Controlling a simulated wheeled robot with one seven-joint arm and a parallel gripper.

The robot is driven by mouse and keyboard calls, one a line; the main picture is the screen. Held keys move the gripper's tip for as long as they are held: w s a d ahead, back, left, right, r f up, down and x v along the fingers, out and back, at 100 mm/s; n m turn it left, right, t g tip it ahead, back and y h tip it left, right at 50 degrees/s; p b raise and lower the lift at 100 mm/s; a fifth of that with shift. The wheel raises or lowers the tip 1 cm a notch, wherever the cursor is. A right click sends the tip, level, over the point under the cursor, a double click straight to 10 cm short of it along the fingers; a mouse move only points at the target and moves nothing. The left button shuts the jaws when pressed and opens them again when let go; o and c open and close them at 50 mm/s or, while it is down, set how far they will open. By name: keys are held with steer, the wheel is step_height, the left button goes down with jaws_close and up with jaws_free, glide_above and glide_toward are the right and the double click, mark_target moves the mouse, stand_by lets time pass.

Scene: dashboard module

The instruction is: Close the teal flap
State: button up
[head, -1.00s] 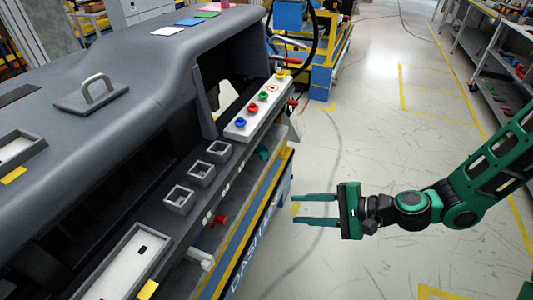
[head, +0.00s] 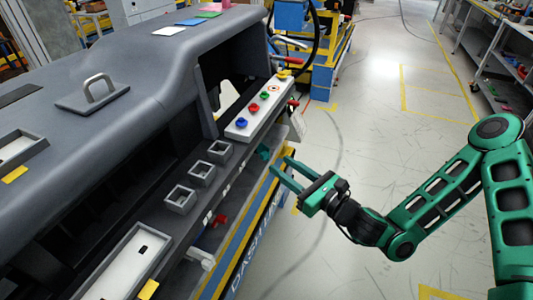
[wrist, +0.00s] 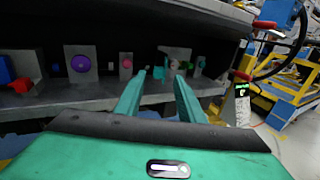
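A small teal part (head: 263,152), which looks like the teal flap, shows under the front ledge of the dashboard module in the head view. It is small and partly hidden there, so its angle cannot be told. In the wrist view a teal piece (wrist: 158,72) shows beside a grey block, just beyond and between my fingertips. My gripper (head: 280,163) is to the right of the teal part in the head view, with its fingers pointing at it. The fingers are apart with nothing between them, as the wrist view (wrist: 161,75) also shows. I cannot tell whether they touch anything.
The dashboard module (head: 160,70) fills the left. A panel of coloured knobs (head: 260,105) sits above the teal part. A red part (head: 219,220) hangs nearer on the lower shelf. A purple disc (wrist: 81,63) is on the shelf's left. The floor at right is open.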

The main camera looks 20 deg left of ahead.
mark_target(267, 155)
steer(key=x, duration=0.8)
steer(key=shift+w+a, duration=0.15)
steer(key=shift+a, duration=0.2)
jaws_close()
steer(key=shift+d, duration=0.1)
